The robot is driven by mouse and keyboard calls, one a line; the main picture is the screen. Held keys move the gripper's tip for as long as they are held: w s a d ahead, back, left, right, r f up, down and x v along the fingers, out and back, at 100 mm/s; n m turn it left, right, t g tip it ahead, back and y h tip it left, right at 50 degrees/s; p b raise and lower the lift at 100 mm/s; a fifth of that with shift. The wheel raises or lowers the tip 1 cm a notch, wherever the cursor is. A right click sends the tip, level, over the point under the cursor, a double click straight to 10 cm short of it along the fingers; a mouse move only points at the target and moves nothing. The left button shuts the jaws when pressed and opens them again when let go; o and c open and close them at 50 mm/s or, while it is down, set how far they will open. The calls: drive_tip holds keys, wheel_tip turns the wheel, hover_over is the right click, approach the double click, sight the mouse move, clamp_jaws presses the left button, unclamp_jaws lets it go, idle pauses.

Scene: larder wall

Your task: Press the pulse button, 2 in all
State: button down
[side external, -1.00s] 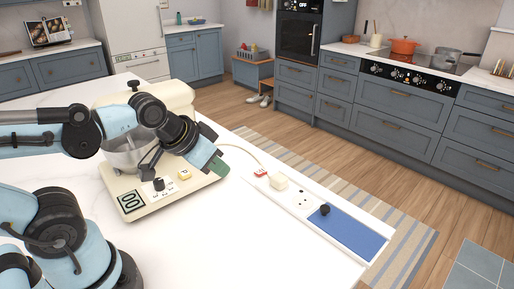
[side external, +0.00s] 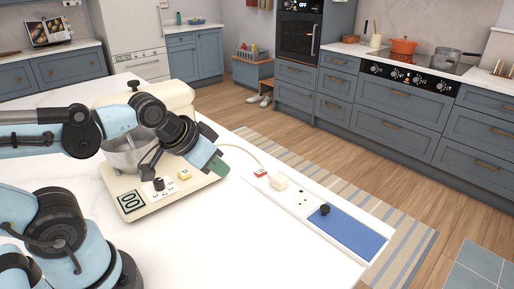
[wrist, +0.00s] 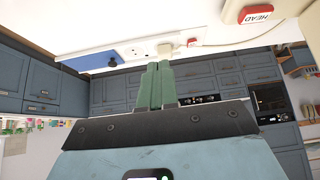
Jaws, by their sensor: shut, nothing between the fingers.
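The cream stand mixer (side external: 174,95) stands on the white counter. Its base carries a small display (side external: 131,201), a black knob (side external: 158,185) and a yellow button (side external: 184,174); the button's lettering is too small to read, so I cannot tell whether it is the pulse button. My gripper (side external: 216,166) is shut and empty, its green fingers just right of the yellow button and apart from it. In the wrist view the shut green fingers (wrist: 155,84) point toward the counter edge. A red button marked HEAD (wrist: 257,14) shows at the top right there.
A white power strip (side external: 285,202) with a red switch (side external: 261,173), a plug (side external: 279,181) and a blue panel (side external: 347,233) with a black knob lies along the counter's right edge. A cord runs from the mixer to the plug. The counter's front is clear.

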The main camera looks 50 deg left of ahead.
wheel_tip(320, 180, up, 2)
drive_tip(key=n+t+y, duration=0.2)
drive_tip(key=n, duration=0.9)
hover_over(181, 174)
drive_tip(key=shift+a, duration=0.1)
drive_tip(key=shift+f, duration=4.4)
drive_tip(key=shift+f, duration=0.1)
drive_tip(key=shift+f, duration=0.35)
